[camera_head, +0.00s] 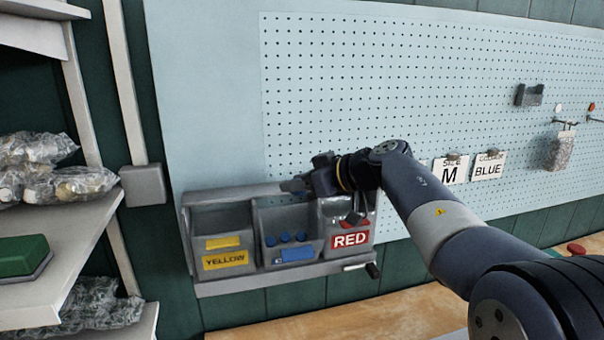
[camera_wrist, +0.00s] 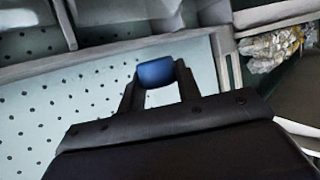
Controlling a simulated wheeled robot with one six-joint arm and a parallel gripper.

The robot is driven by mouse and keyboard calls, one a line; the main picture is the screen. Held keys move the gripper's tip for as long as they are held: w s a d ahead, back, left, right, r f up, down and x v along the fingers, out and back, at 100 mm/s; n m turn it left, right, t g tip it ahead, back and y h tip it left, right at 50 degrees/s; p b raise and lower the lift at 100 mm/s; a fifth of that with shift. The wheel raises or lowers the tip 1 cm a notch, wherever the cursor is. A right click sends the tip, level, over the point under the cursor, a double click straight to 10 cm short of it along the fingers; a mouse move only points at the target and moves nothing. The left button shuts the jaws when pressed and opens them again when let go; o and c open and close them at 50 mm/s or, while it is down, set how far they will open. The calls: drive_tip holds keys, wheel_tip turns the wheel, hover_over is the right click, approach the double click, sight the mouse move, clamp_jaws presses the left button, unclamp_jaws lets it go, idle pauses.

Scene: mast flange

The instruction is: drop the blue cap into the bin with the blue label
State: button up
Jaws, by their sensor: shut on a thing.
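My gripper (camera_head: 305,176) is at the bin rack, in front of the pegboard and just above the middle and right bins. It is shut on the blue cap (camera_wrist: 156,73), which sits between the two fingertips in the wrist view. The middle bin (camera_head: 262,225) carries a blue label (camera_head: 297,254) and holds several blue caps (camera_head: 285,237). My gripper and the held cap are above the bin's rim, apart from the caps inside.
The yellow-labelled bin (camera_head: 192,240) stands left of the middle bin, the red-labelled bin (camera_head: 368,240) right of it, partly behind my wrist. Cards (camera_head: 488,167) hang on the pegboard (camera_head: 420,70) to the right. Shelves (camera_head: 60,255) with bagged parts stand at left.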

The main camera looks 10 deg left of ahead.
drive_tip(key=shift+s+f, duration=0.1)
drive_tip(key=shift+f, duration=2.65)
drive_tip(key=o, duration=1)
drive_tip(key=shift+o, duration=0.2)
drive_tip(key=b+v, duration=0.1)
drive_tip(key=v, duration=1)
drive_tip(key=shift+a+f, duration=0.1)
